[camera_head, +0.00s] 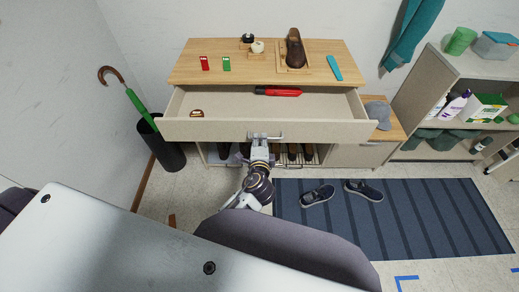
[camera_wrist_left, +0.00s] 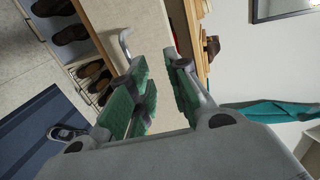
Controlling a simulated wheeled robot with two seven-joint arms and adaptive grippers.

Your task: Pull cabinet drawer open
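The cabinet drawer (camera_head: 215,130) is pulled partly out beneath the wooden cabinet top (camera_head: 240,75), and its inside shows. A metal bar handle (camera_head: 275,136) is on the middle of its front. My left gripper (camera_head: 260,142) is at this handle, in front of the drawer. In the left wrist view, the green-padded fingers (camera_wrist_left: 164,88) are apart with a gap between them. The curved handle (camera_wrist_left: 125,45) shows beside the tip of the left-hand finger, not clearly between the fingers; whether they touch is unclear. My right gripper is out of view.
A red item (camera_head: 278,92) lies inside the drawer. A shoe rack (camera_head: 295,155) is below. An umbrella stand (camera_head: 163,150) is at left. Dark shoes (camera_head: 318,195) lie on the blue striped rug (camera_head: 400,220). A shelf unit (camera_head: 440,85) stands at right.

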